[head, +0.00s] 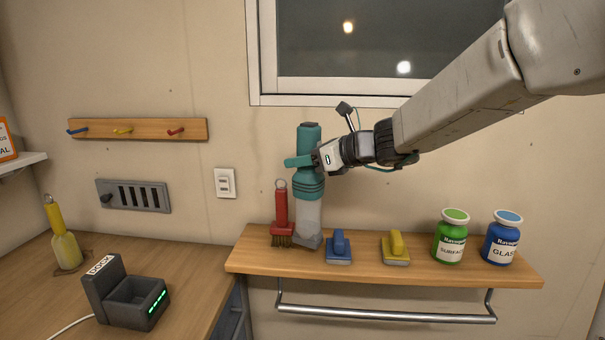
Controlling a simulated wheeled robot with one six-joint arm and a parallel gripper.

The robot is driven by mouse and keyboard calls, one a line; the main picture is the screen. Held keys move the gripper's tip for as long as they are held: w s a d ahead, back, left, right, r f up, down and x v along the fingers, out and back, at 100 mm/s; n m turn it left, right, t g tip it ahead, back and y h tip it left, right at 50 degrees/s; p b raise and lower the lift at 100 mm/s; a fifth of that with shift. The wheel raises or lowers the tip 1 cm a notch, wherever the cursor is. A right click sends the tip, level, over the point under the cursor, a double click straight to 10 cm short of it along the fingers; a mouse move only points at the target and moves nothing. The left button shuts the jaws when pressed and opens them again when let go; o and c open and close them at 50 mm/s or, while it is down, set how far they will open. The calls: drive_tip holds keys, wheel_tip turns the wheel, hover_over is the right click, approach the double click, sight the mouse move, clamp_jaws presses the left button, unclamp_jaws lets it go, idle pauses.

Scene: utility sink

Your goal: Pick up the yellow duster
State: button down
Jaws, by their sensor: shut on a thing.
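My gripper (326,157) is shut on the teal handle of a handheld vacuum (309,182) with a clear grey lower end. The vacuum is upright at the left end of the wall shelf; I cannot tell whether its lower end touches the shelf. A yellow-handled tool with a pale yellow head, which looks like the yellow duster (64,240), stands at the far left on the wooden counter, well away from my gripper. A dark brown patch shows around its base.
The shelf (420,279) also holds a red brush (282,207), blue scrubber (339,247), yellow-handled scrubber (396,250), green jar (450,236) and blue jar (501,238). A grey dock (128,294) with green lights stands on the counter (188,262). A peg rail (138,129) is empty.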

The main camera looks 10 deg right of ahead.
sight(302, 174)
drive_tip(key=shift+w, duration=0.25)
drive_tip(key=shift+f, duration=1.8)
drive_tip(key=shift+f, duration=0.15)
drive_tip(key=c, duration=0.8)
unclamp_jaws()
